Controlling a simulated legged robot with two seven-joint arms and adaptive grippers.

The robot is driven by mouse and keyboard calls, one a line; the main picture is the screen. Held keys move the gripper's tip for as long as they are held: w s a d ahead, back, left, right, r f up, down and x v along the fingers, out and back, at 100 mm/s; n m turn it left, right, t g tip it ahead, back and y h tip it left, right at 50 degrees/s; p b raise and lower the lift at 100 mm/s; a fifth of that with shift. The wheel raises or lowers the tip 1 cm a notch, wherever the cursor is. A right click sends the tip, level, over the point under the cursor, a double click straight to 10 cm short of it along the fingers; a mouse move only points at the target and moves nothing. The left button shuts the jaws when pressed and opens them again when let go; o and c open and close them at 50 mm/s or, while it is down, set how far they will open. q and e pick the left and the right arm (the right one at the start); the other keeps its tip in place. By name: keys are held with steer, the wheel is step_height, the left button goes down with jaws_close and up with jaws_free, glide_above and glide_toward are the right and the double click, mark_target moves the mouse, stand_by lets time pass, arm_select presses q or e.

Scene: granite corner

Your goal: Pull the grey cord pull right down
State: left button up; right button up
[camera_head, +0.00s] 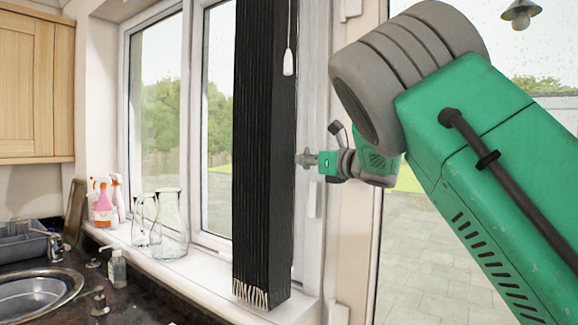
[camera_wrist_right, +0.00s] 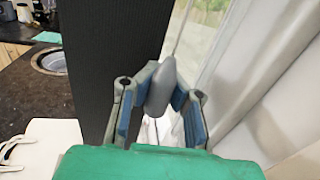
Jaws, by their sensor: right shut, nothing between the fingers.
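The grey cord pull (camera_head: 289,62) hangs on a thin cord in front of the dark blind's upper part in the head view, where it looks pale. My right gripper (camera_head: 305,160) is beside the blind's right edge, lower in that picture than the pull. In the right wrist view a grey pull (camera_wrist_right: 161,87) on its cord shows in line with the fingertips of my right gripper (camera_wrist_right: 166,104) and overlaps them. The gripper is shut and holds nothing. The exact gap between pull and fingers cannot be told. My left gripper is not in view.
The dark folded blind (camera_head: 263,150) hangs down to the white sill (camera_head: 200,268), close to the gripper. Glass jugs (camera_head: 170,225) and spray bottles (camera_head: 103,200) stand on the sill. A soap bottle (camera_head: 117,268) and a sink (camera_head: 30,295) are at the lower left.

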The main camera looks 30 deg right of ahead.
steer(key=o, duration=0.6)
steer(key=shift+s+d+f, duration=0.15)
steer(key=shift+s+f, duration=0.3)
steer(key=shift+f, duration=0.1)
steer(key=shift+o, duration=0.9)
steer(key=shift+s+r, duration=0.3)
steer(key=shift+s, duration=0.15)
steer(key=shift+s+r, duration=0.1)
steer(key=shift+w, duration=0.3)
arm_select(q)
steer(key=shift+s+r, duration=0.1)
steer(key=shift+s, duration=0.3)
arm_select(e)
steer(key=v, duration=1.2)
steer(key=shift+s+a, duration=0.2)
steer(key=shift+r, duration=0.1)
